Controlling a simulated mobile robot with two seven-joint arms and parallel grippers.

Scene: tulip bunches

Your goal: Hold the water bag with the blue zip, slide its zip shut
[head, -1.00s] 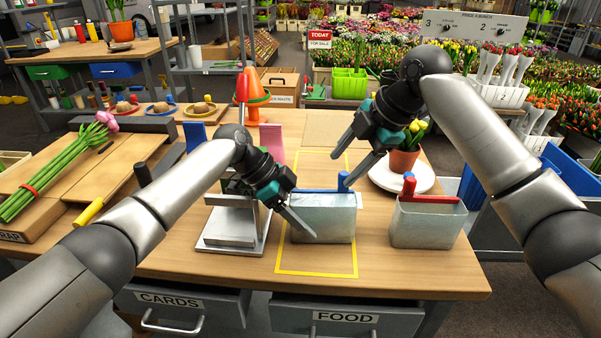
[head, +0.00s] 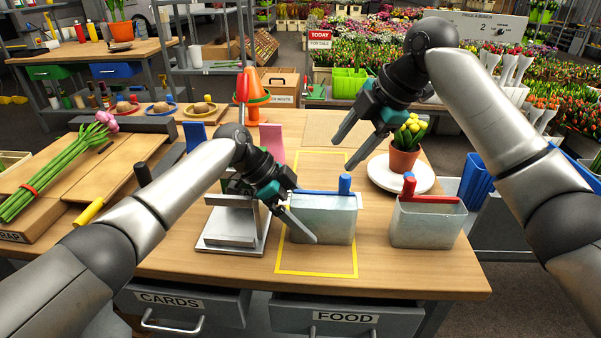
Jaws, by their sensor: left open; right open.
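The water bag with the blue zip (head: 325,221) stands upright inside the yellow outline on the table. It is a grey, box-shaped bag with a blue strip along its top edge. The blue slider (head: 345,184) sits at the strip's right end. My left gripper (head: 299,222) is open at the bag's left end, with one finger in front of its face; the other finger is partly hidden, and I cannot tell whether it touches. My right gripper (head: 346,153) is open and empty, above and behind the blue slider, apart from it.
A similar bag with a red zip (head: 427,222) stands to the right. A potted yellow tulip (head: 405,150) on a white plate (head: 381,177) is behind it. A metal stand (head: 232,228) is close on the left. The table front is clear.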

